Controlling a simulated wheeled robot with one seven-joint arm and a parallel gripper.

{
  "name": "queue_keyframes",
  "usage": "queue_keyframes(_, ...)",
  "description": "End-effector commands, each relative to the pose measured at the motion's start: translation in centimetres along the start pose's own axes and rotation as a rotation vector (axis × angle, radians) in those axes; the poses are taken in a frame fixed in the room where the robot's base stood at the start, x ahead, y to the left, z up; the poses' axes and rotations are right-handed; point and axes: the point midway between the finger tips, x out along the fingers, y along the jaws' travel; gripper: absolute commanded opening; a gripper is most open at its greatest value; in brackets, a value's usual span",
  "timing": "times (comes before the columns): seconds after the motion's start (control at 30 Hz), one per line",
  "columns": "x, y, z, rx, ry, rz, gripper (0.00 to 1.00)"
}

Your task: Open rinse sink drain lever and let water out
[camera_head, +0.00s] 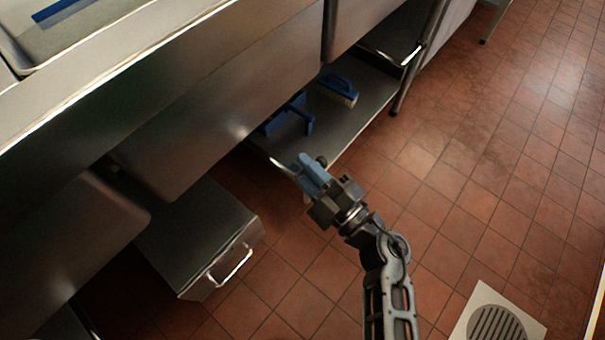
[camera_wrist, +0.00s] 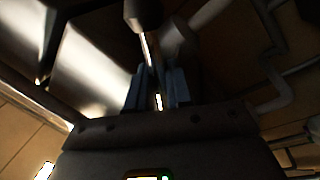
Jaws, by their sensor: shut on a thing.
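My gripper (camera_head: 308,172), with blue fingers, is below the front of the steel sink (camera_head: 215,100). In the wrist view my gripper (camera_wrist: 157,88) is shut on the drain lever (camera_wrist: 149,48), a thin bright rod that runs between the fingers to a dark rounded end. Shiny steel undersides surround the rod there. The lever's far connection and the drain outlet are hidden or too dark to make out. The inside of this basin is hidden in the head view, and no flowing water shows.
A steel box with a handle (camera_head: 200,240) stands on the floor at left. A low shelf (camera_head: 350,115) holds a blue brush (camera_head: 339,88) and a blue dustpan-like thing (camera_head: 290,117). A table leg (camera_head: 408,80) stands beyond. The tiled floor at right is clear, with a floor drain (camera_head: 497,322).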

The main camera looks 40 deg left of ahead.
Motion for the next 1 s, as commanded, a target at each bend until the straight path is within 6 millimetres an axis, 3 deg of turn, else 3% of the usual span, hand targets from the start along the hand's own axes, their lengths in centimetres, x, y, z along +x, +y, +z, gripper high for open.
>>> queue_keyframes(0.5, 0.2, 1.6, -0.2, -0.44, 0.085, 0.0, 0.0)
queue_keyframes(1.0, 0.3, 2.2, -0.7, -0.618, 0.121, -0.002, 0.0)
